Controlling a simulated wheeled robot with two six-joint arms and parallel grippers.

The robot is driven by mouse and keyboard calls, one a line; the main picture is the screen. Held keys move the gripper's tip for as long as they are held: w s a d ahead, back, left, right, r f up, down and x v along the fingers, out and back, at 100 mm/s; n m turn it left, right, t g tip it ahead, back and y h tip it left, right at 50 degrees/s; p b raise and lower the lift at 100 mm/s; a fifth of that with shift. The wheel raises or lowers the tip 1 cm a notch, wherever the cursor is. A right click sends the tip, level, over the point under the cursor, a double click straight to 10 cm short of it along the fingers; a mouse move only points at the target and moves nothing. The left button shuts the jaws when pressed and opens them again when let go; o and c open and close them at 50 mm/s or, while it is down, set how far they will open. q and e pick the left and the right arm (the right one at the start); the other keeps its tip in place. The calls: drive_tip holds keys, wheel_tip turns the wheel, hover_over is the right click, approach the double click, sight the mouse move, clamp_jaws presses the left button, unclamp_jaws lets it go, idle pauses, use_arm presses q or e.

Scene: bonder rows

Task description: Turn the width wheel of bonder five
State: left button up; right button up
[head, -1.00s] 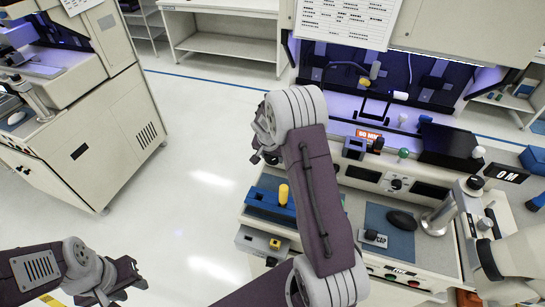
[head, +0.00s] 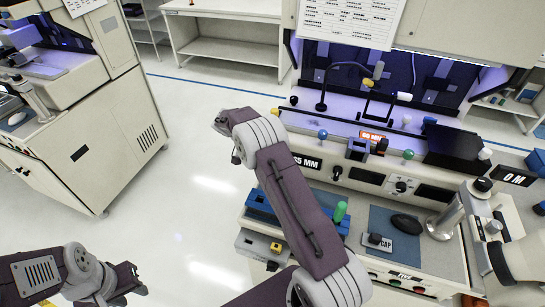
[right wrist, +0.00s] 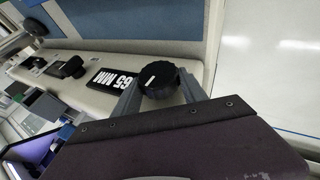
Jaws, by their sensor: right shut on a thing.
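The width wheel (right wrist: 158,78) is a black ribbed knob with a white pointer line, beside a black "65 MM" label (right wrist: 108,80) in the right wrist view. My right gripper (right wrist: 160,86) is shut on this knob, one finger on each side. In the head view the label (head: 305,162) shows on the front of the bonder (head: 365,200), while my right arm hides the held knob and the fingertips. No number five is readable on the bonder. My left gripper (head: 132,282) is open and empty at the lower left, apart from the bonder, over the floor.
An orange sign (head: 373,137), several coloured ball knobs and a thin bent lamp (head: 322,102) stand on the bonder. A black mouse (head: 406,223) and microscope column (head: 445,217) are at right. Another machine (head: 95,130) stands at left. Pale floor (head: 205,150) between is clear.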

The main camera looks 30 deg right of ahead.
drive_tip(key=shift+w+r, duration=0.1)
idle(0.4)
drive_tip(key=o, duration=1.4)
drive_tip(key=shift+c, duration=0.2)
drive_tip(key=s+v, duration=0.1)
drive_tip(key=v, duration=0.7)
drive_tip(key=shift+w+a+r+b, duration=0.35)
drive_tip(key=shift+w+b, duration=0.1)
drive_tip(key=shift+w, duration=0.1)
